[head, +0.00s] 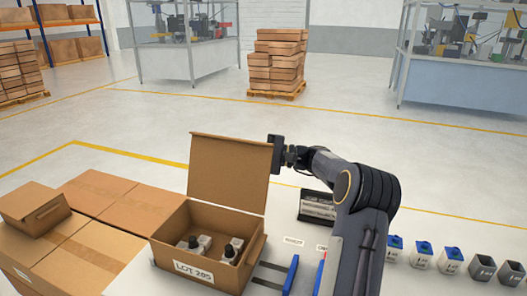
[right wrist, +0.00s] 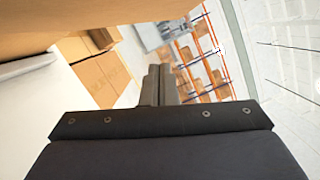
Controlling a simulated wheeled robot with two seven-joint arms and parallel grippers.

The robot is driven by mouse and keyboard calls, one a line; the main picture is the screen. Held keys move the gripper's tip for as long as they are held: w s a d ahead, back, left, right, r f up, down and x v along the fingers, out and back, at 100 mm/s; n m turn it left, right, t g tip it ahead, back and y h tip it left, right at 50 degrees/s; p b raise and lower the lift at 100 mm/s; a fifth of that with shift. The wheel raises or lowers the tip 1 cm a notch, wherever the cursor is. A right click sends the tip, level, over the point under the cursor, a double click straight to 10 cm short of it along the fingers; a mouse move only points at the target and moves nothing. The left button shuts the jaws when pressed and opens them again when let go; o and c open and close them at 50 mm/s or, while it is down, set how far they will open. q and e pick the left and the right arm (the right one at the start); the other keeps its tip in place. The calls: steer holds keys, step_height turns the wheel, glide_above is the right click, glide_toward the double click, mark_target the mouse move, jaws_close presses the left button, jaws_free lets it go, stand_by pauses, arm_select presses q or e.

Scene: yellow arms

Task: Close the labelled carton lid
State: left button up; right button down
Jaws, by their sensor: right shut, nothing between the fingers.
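The open carton (head: 208,262) labelled "LOT 205" stands on the white table in the head view, with grey and black parts inside. Its brown lid (head: 230,168) stands upright at the carton's back edge. My right gripper (head: 276,155) is at the lid's upper right edge, partly behind it. In the right wrist view the fingers (right wrist: 160,84) are together with nothing between them. A brown cardboard surface (right wrist: 90,22), likely the lid, fills the top left of that view, close to the fingers. Whether they touch it is unclear. My left gripper is not in view.
Closed cardboard boxes (head: 95,195) sit left of the carton, with a smaller box (head: 34,207) on top. A black device (head: 317,205), blue-handled tools (head: 290,275) and several small bins (head: 451,260) are on the right side of the table.

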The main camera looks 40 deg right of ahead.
mark_target(237, 151)
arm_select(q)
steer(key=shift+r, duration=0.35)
arm_select(e)
steer(key=shift+s+a+r, duration=0.15)
steer(key=shift+a+r, duration=0.1)
steer(key=shift+a, duration=0.45)
steer(key=shift+s+a+r, duration=0.1)
steer(key=shift+a+r, duration=0.2)
steer(key=shift+a, duration=0.35)
steer(key=shift+s+a+r, duration=0.15)
steer(key=shift+a+r, duration=0.1)
steer(key=shift+a, duration=0.45)
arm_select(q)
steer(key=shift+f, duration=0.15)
